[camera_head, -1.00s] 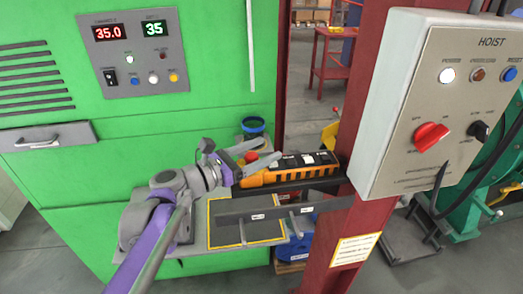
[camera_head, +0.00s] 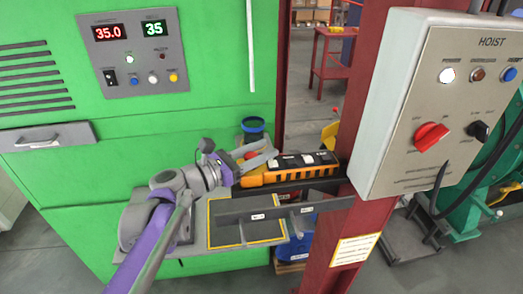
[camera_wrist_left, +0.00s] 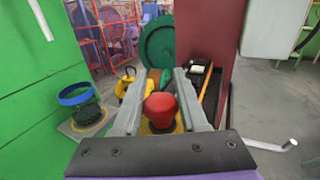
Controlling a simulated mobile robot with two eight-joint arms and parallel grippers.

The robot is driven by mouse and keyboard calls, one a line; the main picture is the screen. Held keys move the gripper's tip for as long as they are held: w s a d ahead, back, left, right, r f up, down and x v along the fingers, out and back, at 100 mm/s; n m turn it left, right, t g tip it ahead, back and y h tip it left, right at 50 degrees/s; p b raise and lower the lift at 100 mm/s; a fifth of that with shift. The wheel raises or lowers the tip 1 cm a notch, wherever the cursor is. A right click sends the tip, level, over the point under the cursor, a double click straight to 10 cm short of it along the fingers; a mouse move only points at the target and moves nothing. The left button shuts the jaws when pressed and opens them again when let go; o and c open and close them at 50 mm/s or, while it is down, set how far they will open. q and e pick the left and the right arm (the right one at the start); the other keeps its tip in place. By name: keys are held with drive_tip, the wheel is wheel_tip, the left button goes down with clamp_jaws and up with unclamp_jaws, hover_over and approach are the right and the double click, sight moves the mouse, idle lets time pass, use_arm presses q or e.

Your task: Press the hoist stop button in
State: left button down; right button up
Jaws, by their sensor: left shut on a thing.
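The hoist pendant (camera_head: 290,172) is an orange and black box with white-marked buttons, lying on a dark shelf by the red column. Its red mushroom stop button (camera_wrist_left: 161,109) shows in the left wrist view, between my two grey fingers. My left gripper (camera_head: 266,157) is at the pendant's left end, shut on the red button. In the head view the fingers hide most of the button. I cannot tell whether the button is pressed in. My right gripper is not in view.
A grey hoist control box (camera_head: 395,165) with a red rotary switch hangs on the red column (camera_head: 335,222) at right. A green cabinet (camera_head: 60,165) with a display panel stands at left. A blue-rimmed container (camera_head: 253,125) stands behind my gripper.

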use_arm(q)
drive_tip(key=shift+f, duration=0.1)
idle(0.6)
drive_tip(key=shift+f, duration=0.45)
drive_tip(key=shift+c, duration=2.1)
unclamp_jaws()
drive_tip(key=shift+s+a, duration=0.1)
drive_tip(key=v, duration=1)
drive_tip(key=shift+s+a, duration=0.15)
drive_tip(key=shift+a, duration=0.05)
